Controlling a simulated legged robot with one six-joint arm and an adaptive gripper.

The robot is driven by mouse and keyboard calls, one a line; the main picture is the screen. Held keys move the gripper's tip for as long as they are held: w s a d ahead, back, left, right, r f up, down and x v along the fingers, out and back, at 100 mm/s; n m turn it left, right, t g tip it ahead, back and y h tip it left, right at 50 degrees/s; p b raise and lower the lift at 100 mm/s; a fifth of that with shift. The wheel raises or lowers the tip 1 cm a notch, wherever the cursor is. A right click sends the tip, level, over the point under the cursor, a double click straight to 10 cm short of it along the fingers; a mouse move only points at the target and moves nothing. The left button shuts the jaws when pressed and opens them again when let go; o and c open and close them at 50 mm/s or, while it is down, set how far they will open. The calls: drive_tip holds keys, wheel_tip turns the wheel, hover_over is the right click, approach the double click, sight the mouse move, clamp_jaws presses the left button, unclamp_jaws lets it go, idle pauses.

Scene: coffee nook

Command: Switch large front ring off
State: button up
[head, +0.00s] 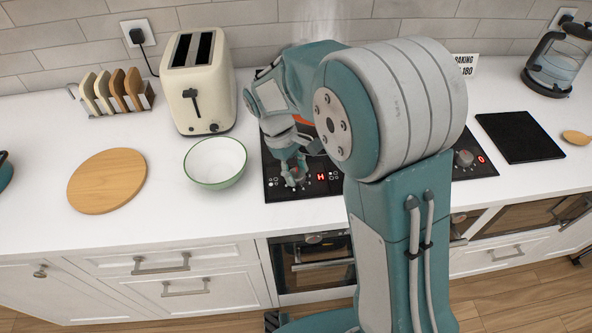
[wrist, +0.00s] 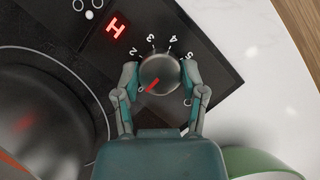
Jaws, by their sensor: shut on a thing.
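In the wrist view a round dark knob (wrist: 160,70) sits on the black hob (wrist: 215,75), between the two fingers of my gripper (wrist: 161,76). The fingers are shut on its sides. The knob's red pointer line is turned to the lower left, close to a mark I cannot read clearly; the figures 2 to 5 show around its far side. A red H (wrist: 116,27) glows beside it. In the head view my gripper (head: 292,170) is down at the hob's front left corner (head: 275,194), mostly hiding the knob. A second knob (head: 464,158) at the right has a red 0 beside it.
A white-and-green bowl (head: 216,164) stands just left of the hob, close to my gripper. A cream toaster (head: 197,95) stands behind it. A round wooden board (head: 107,180) lies further left. My arm hides much of the hob. White counter is clear at the front left.

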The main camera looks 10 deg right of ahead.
drive_tip(key=o, duration=1.2)
drive_tip(key=shift+w+a, duration=0.1)
drive_tip(key=shift+w, duration=0.05)
drive_tip(key=shift+c, duration=0.2)
drive_tip(key=v, duration=1.2)
drive_tip(key=s+d+r+m+t+y, duration=0.35)
drive_tip(key=s+d+r, duration=0.25)
drive_tip(key=s+d, duration=0.25)
drive_tip(key=s+d+f+m+t, duration=0.1)
drive_tip(key=s+d+m+t, duration=0.1)
drive_tip(key=s, duration=0.4)
drive_tip(key=s+d+f+m+t, duration=0.1)
drive_tip(key=s+d+m+t, duration=0.1)
drive_tip(key=s, duration=0.4)
drive_tip(key=shift+m+t, duration=0.65)
drive_tip(key=shift+m, duration=0.2)
